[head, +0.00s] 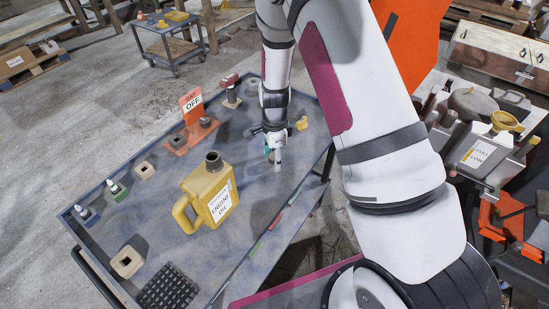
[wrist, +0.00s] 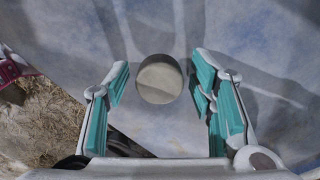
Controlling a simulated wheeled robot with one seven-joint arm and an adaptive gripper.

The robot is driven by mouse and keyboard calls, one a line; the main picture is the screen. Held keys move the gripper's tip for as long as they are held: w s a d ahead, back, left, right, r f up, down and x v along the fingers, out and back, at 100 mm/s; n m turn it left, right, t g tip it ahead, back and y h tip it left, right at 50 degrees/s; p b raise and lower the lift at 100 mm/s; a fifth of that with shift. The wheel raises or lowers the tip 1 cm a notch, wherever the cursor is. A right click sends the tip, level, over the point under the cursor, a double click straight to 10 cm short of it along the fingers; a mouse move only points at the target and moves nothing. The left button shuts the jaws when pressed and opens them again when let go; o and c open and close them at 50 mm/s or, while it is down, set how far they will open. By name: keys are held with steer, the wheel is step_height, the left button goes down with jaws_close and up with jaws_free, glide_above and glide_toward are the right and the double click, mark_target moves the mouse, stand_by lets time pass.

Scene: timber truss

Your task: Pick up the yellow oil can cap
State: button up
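The yellow oil can (head: 208,198), labelled engine oil, stands upright on the grey cart top (head: 150,215), with its dark neck uncovered. My gripper (head: 274,150) is over the right part of the cart top. In the wrist view, my gripper (wrist: 162,98) has its teal fingers wide apart. A small round grey-beige piece (wrist: 159,79) shows between them, with gaps on both sides; it looks like a cap, but I cannot tell for sure. A small yellow piece (head: 301,123) lies on the cart just right of the gripper.
An orange sign reading OFF (head: 192,103), small bottles (head: 115,187), square blocks (head: 127,261) and a black grid mat (head: 168,288) occupy the cart's left and front. A red tool (head: 230,88) stands at the back. An engine with a yellow funnel (head: 507,122) is at right.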

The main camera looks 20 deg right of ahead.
steer(key=c, duration=0.6)
steer(key=shift+o, duration=0.2)
steer(key=shift+r, duration=0.2)
steer(key=shift+r, duration=0.25)
step_height(320, 180, up, 3)
steer(key=shift+b, duration=0.3)
steer(key=s+a+r, duration=0.1)
steer(key=s+a, duration=0.1)
steer(key=s, duration=1.4)
steer(key=shift+a, duration=0.25)
